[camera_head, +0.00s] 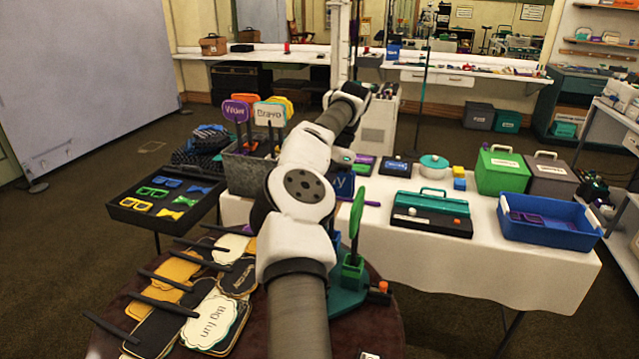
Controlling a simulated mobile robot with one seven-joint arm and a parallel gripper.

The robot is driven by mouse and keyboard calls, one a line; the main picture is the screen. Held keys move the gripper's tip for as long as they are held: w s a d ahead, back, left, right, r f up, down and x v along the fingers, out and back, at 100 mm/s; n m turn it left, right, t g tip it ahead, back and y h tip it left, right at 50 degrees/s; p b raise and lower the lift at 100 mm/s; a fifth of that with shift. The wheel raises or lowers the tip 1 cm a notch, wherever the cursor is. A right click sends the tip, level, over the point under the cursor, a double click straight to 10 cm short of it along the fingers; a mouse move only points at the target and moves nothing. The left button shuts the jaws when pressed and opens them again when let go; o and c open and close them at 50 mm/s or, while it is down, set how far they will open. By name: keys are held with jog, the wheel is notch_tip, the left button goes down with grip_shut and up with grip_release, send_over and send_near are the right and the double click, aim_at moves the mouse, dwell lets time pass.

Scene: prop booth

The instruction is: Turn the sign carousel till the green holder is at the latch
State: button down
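A teal-green holder base (346,284) stands on the right part of a round dark-red table (372,335) in the foreground, just right of my arm. A green paddle-shaped sign (357,212) stands upright above it. A small orange piece (383,287) is at the base's right side; I cannot tell whether it is the latch. My arm crosses in front and hides the middle of the round table and part of the base. Other holders of the carousel cannot be made out. My arm reaches away past the round table; its fingers cannot be seen.
Loose signs with dark handles (205,322) cover the round table's left side. Behind are a grey bin with upright signs (245,175), a black tray of glasses (128,214) and a white-clothed table (480,265) bearing a blue bin (560,232) and green box (500,178).

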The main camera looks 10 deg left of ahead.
dwell(0.3)
jog(key=c, duration=1.1)
grip_release()
